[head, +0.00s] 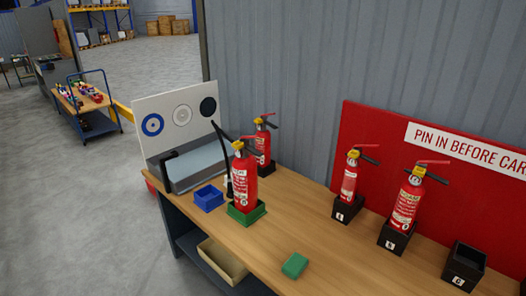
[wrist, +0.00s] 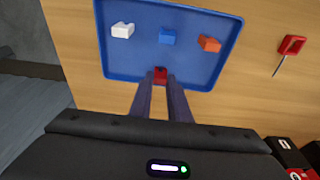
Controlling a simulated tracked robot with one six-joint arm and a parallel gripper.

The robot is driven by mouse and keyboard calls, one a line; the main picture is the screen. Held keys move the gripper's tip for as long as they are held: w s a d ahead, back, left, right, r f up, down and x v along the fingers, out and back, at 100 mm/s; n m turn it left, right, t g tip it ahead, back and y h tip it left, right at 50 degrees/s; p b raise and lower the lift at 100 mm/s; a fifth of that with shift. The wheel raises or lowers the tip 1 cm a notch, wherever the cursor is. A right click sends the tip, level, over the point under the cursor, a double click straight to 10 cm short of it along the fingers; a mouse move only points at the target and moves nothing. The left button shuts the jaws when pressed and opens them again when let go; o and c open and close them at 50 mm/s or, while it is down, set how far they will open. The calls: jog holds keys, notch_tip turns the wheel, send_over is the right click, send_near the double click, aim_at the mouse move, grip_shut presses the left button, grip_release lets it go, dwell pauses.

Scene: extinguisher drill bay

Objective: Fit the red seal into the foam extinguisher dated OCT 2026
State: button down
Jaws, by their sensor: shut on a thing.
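In the wrist view my gripper (wrist: 160,82) is shut on a small dark red seal (wrist: 160,74), held at the fingertips over the near edge of a blue tray (wrist: 110,50). I cannot tell how high it is. My gripper is not in the head view. There, red extinguishers stand on the bench: one in a green holder (head: 243,183), one behind it (head: 264,142), and two in black holders, left (head: 349,183) and right (head: 405,206). The right one's label seems to read FOAM. The dates are too small to read.
A white seal (wrist: 122,30), a blue seal (wrist: 167,36) and an orange seal (wrist: 209,43) lie in the tray. A red-headed pin (wrist: 291,46) lies right of it. In the head view an empty black holder (head: 464,264), a green block (head: 294,265) and a blue bin (head: 208,199) stand on the bench.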

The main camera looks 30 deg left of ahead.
jog(key=shift+r, duration=0.15)
jog(key=shift+r, duration=1.35)
jog(key=shift+s+r, duration=0.1)
jog(key=shift+r, duration=0.05)
